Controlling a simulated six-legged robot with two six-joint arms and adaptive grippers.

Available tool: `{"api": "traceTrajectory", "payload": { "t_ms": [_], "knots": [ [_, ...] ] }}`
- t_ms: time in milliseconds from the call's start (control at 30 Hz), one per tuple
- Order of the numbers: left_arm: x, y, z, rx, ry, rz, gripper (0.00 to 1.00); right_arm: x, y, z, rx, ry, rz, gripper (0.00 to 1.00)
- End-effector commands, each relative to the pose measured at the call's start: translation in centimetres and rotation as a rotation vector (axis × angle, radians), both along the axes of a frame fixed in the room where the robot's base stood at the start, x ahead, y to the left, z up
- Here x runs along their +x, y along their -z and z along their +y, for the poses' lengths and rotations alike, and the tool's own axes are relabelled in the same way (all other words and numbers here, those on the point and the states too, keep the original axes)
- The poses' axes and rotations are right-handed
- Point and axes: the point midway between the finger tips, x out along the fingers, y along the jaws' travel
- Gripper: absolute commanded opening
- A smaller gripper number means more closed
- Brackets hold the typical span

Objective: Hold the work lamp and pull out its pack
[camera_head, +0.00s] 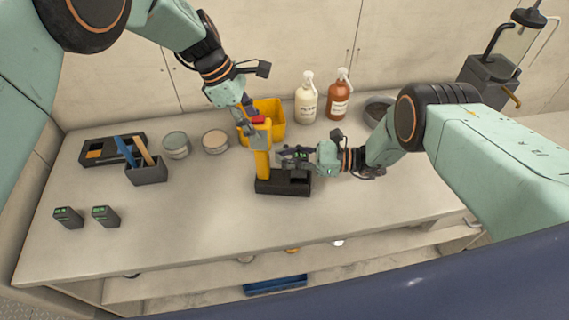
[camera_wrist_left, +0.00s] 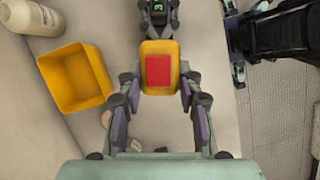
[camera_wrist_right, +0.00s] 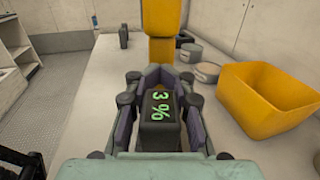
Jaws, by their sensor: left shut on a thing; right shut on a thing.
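The work lamp (camera_head: 262,163) is yellow with a red top and stands upright on a black base (camera_head: 270,187) near the bench middle. My left gripper (camera_head: 255,127) is shut on its upper part from above. In the left wrist view the fingers flank the yellow and red lamp head (camera_wrist_left: 158,70). My right gripper (camera_head: 296,155) is shut on a black pack (camera_wrist_right: 159,120) reading "3 %" in green, just beside the lamp's yellow column. Whether the pack is still seated in the lamp cannot be told. Two similar packs (camera_head: 68,217) (camera_head: 105,216) stand at the front left.
A yellow bin (camera_head: 272,112) stands close behind the lamp. Two pump bottles (camera_head: 306,98) (camera_head: 339,95) and a dark bowl (camera_head: 378,108) are at the back. Tins (camera_head: 176,145) (camera_head: 215,141), a tool holder (camera_head: 147,172) and a black tray (camera_head: 97,152) are left. The front bench is clear.

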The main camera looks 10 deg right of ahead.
Motion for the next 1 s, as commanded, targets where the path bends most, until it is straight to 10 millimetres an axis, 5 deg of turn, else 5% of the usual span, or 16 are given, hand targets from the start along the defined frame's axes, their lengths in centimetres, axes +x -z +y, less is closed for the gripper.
{"api": "traceTrajectory", "payload": {
  "t_ms": [300,733,767,1000],
  "knots": [
    [0.0,0.1,0.0,0.001,0.0,0.0,0.0,0.1,-3.6,0.0,0.0,0.0,-0.002,0.0],
    [0.0,0.1,0.0,0.001,0.0,0.001,0.0,0.0,-4.2,0.0,0.0,0.0,-0.002,0.0],
    [0.0,0.1,0.0,0.001,0.0,0.001,0.36,0.0,-4.2,0.0,0.0,0.0,-0.002,0.0],
    [0.0,0.0,0.0,0.0,0.0,0.0,0.56,0.0,-4.2,0.0,0.0,0.0,-0.001,0.0]
  ]
}}
